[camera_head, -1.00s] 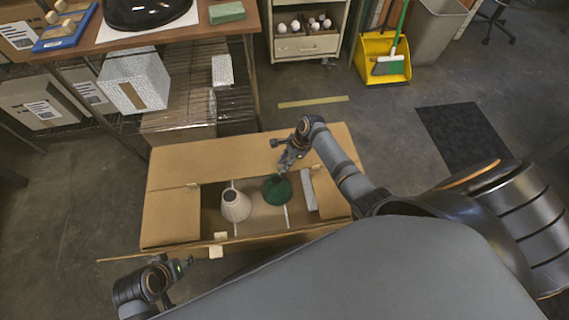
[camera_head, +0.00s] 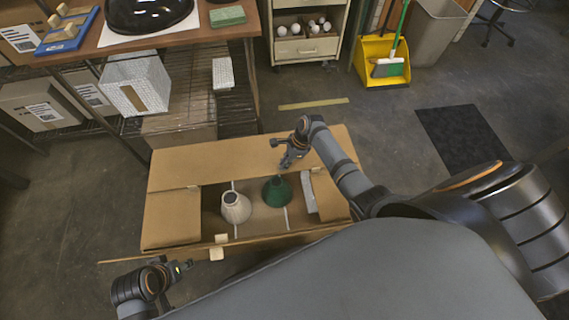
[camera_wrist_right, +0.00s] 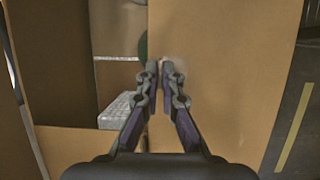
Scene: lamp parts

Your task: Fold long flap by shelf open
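A cardboard box (camera_head: 160,243) stands on the floor, partly open. Its long flap by the shelf (camera_head: 215,163) lies inward across the back of the opening, its inner edge facing the lampshades. My right gripper (camera_head: 285,167) is over that inner edge, at the flap's right part. In the right wrist view the two fingers (camera_wrist_right: 160,68) are nearly together, with the flap (camera_wrist_right: 220,90) behind and to their right; no cardboard shows between them. My left gripper (camera_head: 187,265) is low, just outside the box's near left side; its fingers are too small to read.
Inside the box are a white lampshade (camera_head: 236,208), a green lampshade (camera_head: 277,191) and a pale block (camera_head: 309,192). A short flap (camera_head: 172,218) covers the left end. A wire shelf (camera_head: 236,110) stands close behind the box.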

